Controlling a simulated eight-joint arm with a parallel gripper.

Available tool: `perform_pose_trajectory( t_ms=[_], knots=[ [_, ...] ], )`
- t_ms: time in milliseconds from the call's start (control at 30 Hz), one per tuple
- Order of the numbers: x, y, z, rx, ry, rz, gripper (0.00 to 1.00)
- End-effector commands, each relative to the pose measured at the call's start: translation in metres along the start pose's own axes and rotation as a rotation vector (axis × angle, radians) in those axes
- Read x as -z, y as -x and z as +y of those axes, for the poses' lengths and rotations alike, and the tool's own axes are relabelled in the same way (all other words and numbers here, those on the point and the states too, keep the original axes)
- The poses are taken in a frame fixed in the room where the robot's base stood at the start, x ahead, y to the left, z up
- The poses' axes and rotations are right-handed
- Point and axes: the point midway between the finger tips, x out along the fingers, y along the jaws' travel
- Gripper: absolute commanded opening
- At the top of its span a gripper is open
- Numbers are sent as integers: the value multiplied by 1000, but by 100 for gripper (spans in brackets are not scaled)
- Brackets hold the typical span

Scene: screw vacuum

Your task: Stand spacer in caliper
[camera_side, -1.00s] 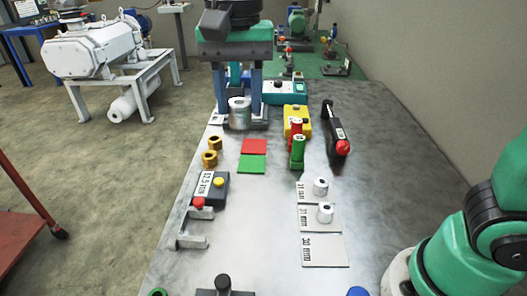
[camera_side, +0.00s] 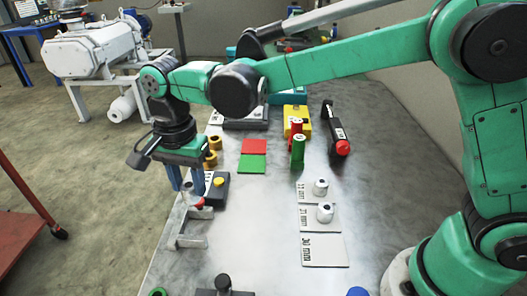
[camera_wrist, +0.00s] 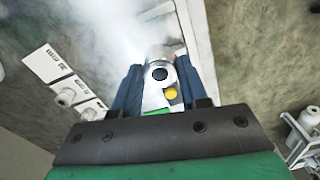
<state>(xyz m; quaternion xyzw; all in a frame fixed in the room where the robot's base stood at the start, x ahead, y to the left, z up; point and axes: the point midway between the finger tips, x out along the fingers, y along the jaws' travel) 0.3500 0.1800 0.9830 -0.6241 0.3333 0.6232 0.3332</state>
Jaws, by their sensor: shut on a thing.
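My gripper (camera_side: 186,190) is shut on a silver spacer with a dark central hole. The spacer (camera_wrist: 158,58) shows between the two blue fingers in the wrist view. In the side view my fingers largely hide it. The caliper (camera_side: 194,241) has grey jaws and a dark body with a "12.5 mm" label, a yellow button and a red knob. It lies at the left edge of the table. My gripper is above the caliper's jaws and partly hides its body; I cannot tell the exact height of the spacer above it.
Cards with mm labels lie right of the middle; two bear silver spacers (camera_side: 320,187) (camera_side: 325,212), and the front card (camera_side: 322,251) is bare. Brass rings (camera_side: 215,143), red and green squares (camera_side: 252,164), and a green cylinder (camera_side: 298,153) stand farther back. The table middle is clear.

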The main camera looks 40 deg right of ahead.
Motion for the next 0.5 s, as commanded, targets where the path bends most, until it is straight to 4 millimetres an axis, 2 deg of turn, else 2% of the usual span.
perform_pose_trajectory(
  t_ms=[33,133,367,500],
  knots=[
    [0,-13,0,0,0,0,0],
    [0,-34,0,0,0,0,0],
    [0,-57,0,0,1,0,0],
    [0,-78,0,0,1,0,0]
  ],
)
